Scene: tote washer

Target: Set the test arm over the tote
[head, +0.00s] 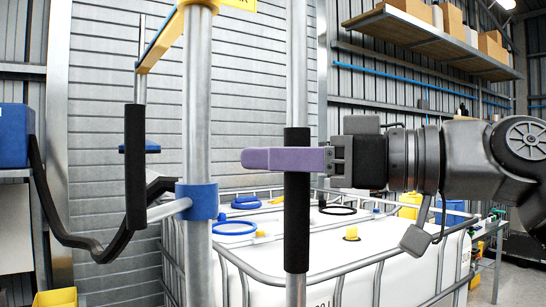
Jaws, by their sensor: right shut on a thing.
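My right gripper (284,160), with purple fingers, comes in from the right. It is shut on the black sleeve (297,220) of an upright metal bar, which seems to be part of the test arm; its link to the rest is out of frame. A thick grey post (197,120) with a blue collar (197,202) stands to the left. A yellow beam (160,42) and a second black-sleeved bar (135,160) show further left. The white tote (360,255) in its metal cage stands behind the gripper and the held bar. My left gripper is not in view.
A black hose (75,240) curves from a blue box (14,135) at the left toward the post. Blue lids and a black ring (337,210) lie on the tote top. A shelf with cartons (440,40) hangs upper right. A yellow bin (55,298) is low left.

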